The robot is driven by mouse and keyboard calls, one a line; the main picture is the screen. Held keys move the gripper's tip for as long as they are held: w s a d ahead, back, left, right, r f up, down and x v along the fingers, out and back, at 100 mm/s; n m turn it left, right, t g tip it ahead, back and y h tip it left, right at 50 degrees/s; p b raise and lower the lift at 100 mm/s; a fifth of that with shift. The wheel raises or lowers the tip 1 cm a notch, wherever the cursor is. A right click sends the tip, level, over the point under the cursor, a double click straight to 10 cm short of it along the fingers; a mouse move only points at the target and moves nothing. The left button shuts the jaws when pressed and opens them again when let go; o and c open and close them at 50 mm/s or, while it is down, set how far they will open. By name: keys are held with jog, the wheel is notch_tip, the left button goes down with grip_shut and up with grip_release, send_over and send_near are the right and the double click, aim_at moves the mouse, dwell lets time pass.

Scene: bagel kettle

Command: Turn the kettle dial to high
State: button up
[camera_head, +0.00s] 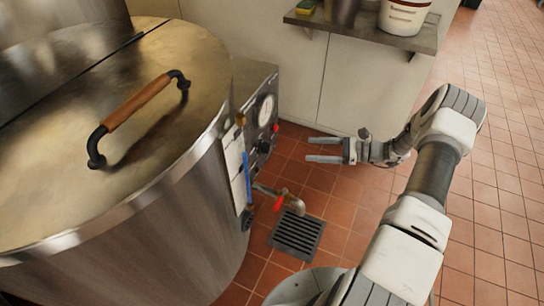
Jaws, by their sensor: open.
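The kettle (110,220) is a large steel drum at the left with a lid and a brown-handled grip. On its right side is a control box (258,95) with a round white gauge (265,110). A dark dial (263,147) appears below the gauge on the box's face, seen at a steep angle; its setting cannot be read. My gripper (326,149) is open and empty, its two fingers pointing left toward the control box. A clear gap lies between the fingertips and the box.
A clipboard with papers (235,165) and a blue pen hangs on the kettle's side. A drain valve with a red handle (279,201) sticks out low, above a floor grate (297,235). A wall shelf (365,32) holds a white bucket (403,15). Open tiled floor lies right.

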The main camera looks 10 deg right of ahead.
aim_at(271, 149)
notch_tip(271, 149, down, 8)
jog(key=d+r+m+t+b, duration=0.1)
jog(key=d+m+t+b, duration=0.1)
jog(key=m+t, duration=0.15)
jog(key=b+x, duration=0.1)
jog(key=x, duration=0.7)
jog(key=b+x, duration=0.1)
jog(key=x, duration=0.7)
jog(key=shift+w+a+f, duration=0.2)
jog(key=shift+a+f, duration=0.05)
jog(key=shift+a, duration=0.1)
grip_shut()
